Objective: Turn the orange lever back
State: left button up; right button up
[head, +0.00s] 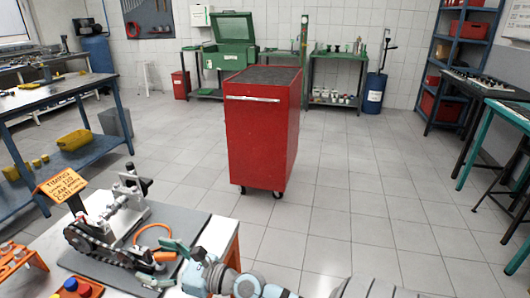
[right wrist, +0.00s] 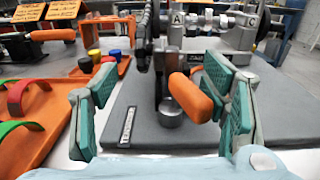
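The orange lever (right wrist: 190,97) shows in the right wrist view as a rounded orange grip on the metal fixture, tilted down to the right. In the head view its orange end (head: 165,256) shows small beside the chain. My right gripper (right wrist: 163,82) is open, its green-padded fingers apart on either side of the lever. I see clear gaps between lever and pads. In the head view the right gripper (head: 163,264) reaches in from the lower right to the fixture. My left gripper is not in view.
The fixture with chain and sprockets (head: 92,240) stands on a grey mat (right wrist: 125,95). An orange tray (right wrist: 40,115) with coloured arches lies to the left. A timing sign (head: 62,185) stands behind. A red cabinet (head: 262,135) stands beyond the table on open floor.

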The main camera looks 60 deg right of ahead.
jog(key=shift+a+r+m+t+h+p, duration=0.25)
jog(key=shift+r+m+h+p, duration=0.55)
jog(key=shift+p, duration=0.4)
jog(key=shift+s+d+f+h, duration=0.2)
jog(key=shift+s+f+h, duration=0.2)
jog(key=shift+s+f, duration=0.35)
jog(key=s+d+f+b, duration=0.1)
jog(key=s+b, duration=0.2)
jog(key=s, duration=0.3)
jog(key=s+d+b, duration=0.2)
jog(key=s, duration=0.4)
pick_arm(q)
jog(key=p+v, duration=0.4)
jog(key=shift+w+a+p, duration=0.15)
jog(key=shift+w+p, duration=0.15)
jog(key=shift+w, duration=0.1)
pick_arm(e)
jog(key=s+d+f+n+g+h, duration=0.1)
jog(key=s+d+f+n+g, duration=0.1)
jog(key=f+n, duration=0.5)
jog(key=s+d+f+n+g+h, duration=0.1)
jog(key=s+d+f+n+g, duration=0.2)
jog(key=f, duration=0.9)
jog(key=s+d+f+n+g+h, duration=0.2)
jog(key=s+f+n+g, duration=0.1)
jog(key=f+n, duration=0.6)
jog(key=shift+s+d+f+n, duration=0.3)
jog(key=shift+s+n, duration=0.1)
jog(key=shift+n, duration=0.4)
